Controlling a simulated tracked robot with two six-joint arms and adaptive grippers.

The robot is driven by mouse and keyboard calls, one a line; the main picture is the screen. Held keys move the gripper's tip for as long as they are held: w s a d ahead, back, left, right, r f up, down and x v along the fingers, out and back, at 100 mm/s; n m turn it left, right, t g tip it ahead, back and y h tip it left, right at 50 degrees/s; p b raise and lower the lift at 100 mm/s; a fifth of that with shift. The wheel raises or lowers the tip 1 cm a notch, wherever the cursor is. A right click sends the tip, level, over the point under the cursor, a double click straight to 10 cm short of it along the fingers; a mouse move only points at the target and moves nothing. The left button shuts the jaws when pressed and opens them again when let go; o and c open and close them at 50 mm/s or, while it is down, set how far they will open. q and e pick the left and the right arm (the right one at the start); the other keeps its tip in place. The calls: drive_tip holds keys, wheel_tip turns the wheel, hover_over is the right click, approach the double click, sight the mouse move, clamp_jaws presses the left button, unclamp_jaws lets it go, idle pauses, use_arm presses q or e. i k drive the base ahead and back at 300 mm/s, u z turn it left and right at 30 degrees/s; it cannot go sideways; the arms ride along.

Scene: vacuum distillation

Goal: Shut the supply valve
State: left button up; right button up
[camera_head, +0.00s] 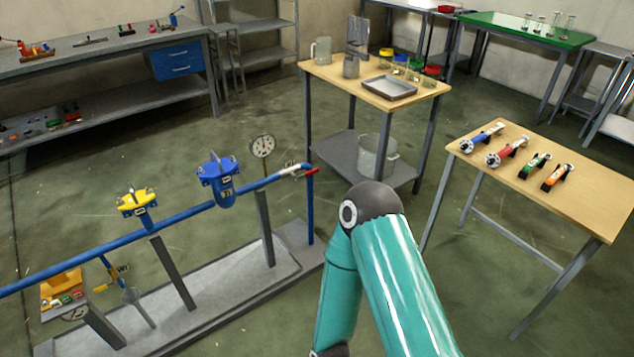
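A blue pipe (180,219) runs from the left edge up to the right on grey posts. A small silver valve (293,169) with a red lever end (312,171) sits at its right end. The lever looks roughly in line with the pipe, but it is too small to be sure. A small yellow-handled part (103,287) is below the pipe at lower left. I cannot tell from labels which is the supply valve. One of my teal arms rises from the bottom, bent at a dark elbow, right of the pipe end. Neither gripper shows.
A yellow-topped unit (137,202), a blue unit (218,172) and a dial gauge (262,146) stand along the pipe. A table with several coloured tools (600,205) is at right. A table with a tray (390,87) is behind. Floor between them is clear.

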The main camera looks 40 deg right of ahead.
sight(311, 172)
drive_tip(key=z, duration=1)
drive_tip(key=k, duration=0.1)
drive_tip(key=z, duration=0.2)
drive_tip(key=i, duration=1.45)
drive_tip(key=u, duration=0.45)
drive_tip(key=i, duration=0.75)
drive_tip(key=u, duration=0.6)
